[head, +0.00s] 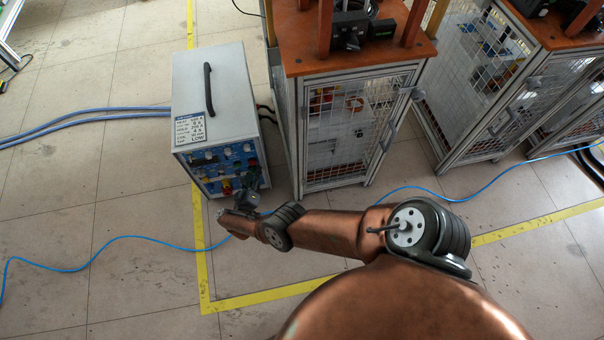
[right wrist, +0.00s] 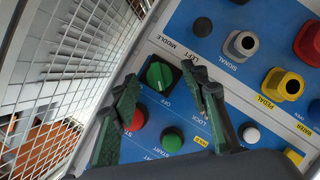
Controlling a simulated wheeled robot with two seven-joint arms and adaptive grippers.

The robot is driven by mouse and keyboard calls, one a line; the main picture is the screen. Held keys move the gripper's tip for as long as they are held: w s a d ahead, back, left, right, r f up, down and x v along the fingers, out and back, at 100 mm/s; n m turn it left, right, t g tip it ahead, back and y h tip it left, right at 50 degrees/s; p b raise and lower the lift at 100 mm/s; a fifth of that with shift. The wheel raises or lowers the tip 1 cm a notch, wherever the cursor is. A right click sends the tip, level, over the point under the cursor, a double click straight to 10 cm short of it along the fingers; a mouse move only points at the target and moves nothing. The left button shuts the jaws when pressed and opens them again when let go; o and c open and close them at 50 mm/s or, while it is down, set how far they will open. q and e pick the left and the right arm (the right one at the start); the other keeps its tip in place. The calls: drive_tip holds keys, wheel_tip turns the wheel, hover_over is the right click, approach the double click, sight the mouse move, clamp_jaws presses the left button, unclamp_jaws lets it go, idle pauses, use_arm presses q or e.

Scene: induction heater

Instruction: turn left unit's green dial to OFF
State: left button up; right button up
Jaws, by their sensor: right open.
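The heater unit (head: 210,100) is a grey box with a black top handle and a blue front panel, at the left centre in the head view. Its green dial (right wrist: 159,76) sits on a black square plate in the right wrist view, with LEFT, MIDDLE and OFF printed around it. In the head view my right gripper (head: 245,192) is at the panel's lower right. My left gripper is not in view.
Green (right wrist: 171,139) and red (right wrist: 135,119) push buttons lie just below the dial. Grey, red and yellow connectors fill the panel's right side. A mesh cage cabinet (head: 340,130) stands close to the unit's right. Blue cables (head: 90,118) lie on the floor.

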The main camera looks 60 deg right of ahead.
drive_tip(key=s+a+r+m+t+y+p, duration=0.2)
drive_tip(key=s+m+t+y+p, duration=0.15)
drive_tip(key=s+m, duration=0.2)
drive_tip(key=s+a+r+m+t+y+p, duration=0.1)
drive_tip(key=s+a+m+t+y+p, duration=0.1)
drive_tip(key=s+m+t+y+p, duration=0.3)
use_arm(q)
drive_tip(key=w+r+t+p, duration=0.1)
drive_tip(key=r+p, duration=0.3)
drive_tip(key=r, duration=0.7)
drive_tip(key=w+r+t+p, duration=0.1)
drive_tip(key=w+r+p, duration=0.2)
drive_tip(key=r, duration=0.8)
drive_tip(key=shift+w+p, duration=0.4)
drive_tip(key=shift+p, duration=0.7)
use_arm(e)
drive_tip(key=s+a+f+n+g+y, duration=0.2)
drive_tip(key=s+n, duration=0.3)
drive_tip(key=s, duration=0.7)
drive_tip(key=s+a+f+n+g+y, duration=0.2)
drive_tip(key=s+f+n+g, duration=0.1)
drive_tip(key=s, duration=0.9)
drive_tip(key=shift+a+f+n, duration=0.4)
drive_tip(key=shift+f+n, duration=0.3)
drive_tip(key=shift+n, duration=0.35)
